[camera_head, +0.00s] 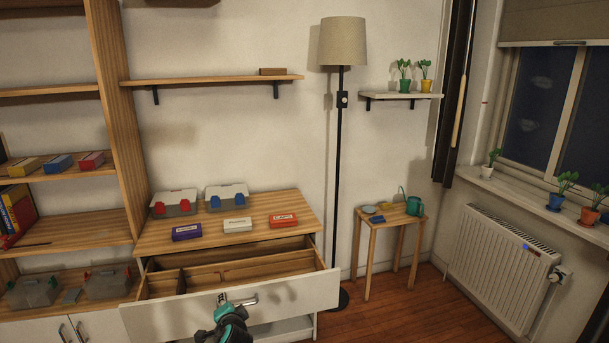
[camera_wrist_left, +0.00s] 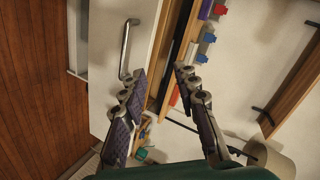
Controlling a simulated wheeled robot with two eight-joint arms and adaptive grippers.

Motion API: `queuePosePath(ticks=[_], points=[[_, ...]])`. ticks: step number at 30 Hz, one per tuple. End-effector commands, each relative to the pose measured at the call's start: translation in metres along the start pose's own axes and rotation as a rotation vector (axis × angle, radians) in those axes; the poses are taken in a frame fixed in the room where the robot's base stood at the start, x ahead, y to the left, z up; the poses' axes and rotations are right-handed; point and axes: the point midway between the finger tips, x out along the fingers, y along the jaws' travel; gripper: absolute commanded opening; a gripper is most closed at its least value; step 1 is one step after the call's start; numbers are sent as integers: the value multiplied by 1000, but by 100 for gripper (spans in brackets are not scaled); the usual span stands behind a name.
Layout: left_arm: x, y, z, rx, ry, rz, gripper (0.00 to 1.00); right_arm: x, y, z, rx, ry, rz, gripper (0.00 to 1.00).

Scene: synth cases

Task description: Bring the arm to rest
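My left gripper (camera_head: 226,307) is in front of the white drawer (camera_head: 170,318) of the dresser, close to its metal handle (camera_head: 246,300). In the left wrist view, the gripper (camera_wrist_left: 161,74) has its two fingers spread, with nothing between them. The handle (camera_wrist_left: 125,48) lies beyond and to the left of the fingers there, not between them. The drawer stands pulled out, with wooden dividers showing inside. My right gripper is not in view.
The dresser top (camera_head: 160,240) holds a purple box (camera_head: 187,232), a white box (camera_head: 237,225), a red box (camera_head: 283,220) and two clear bins. A floor lamp (camera_head: 343,42) and a small side table (camera_head: 382,222) stand to the right. Floor is free at right.

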Motion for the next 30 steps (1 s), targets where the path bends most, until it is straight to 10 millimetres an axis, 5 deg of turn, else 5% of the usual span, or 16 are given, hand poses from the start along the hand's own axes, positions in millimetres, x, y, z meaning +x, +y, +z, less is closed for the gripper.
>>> queuePosePath(ticks=[8, 18, 24, 30], points=[[-111, -22, 30, -311, -90, 161, 30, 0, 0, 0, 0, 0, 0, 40], [-247, 18, 79, -667, -211, 374, 30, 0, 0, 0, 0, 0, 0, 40], [-304, 55, 101, -820, -271, 478, 30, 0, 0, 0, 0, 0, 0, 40], [-325, 72, 108, -882, -296, 524, 30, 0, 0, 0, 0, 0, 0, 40]])
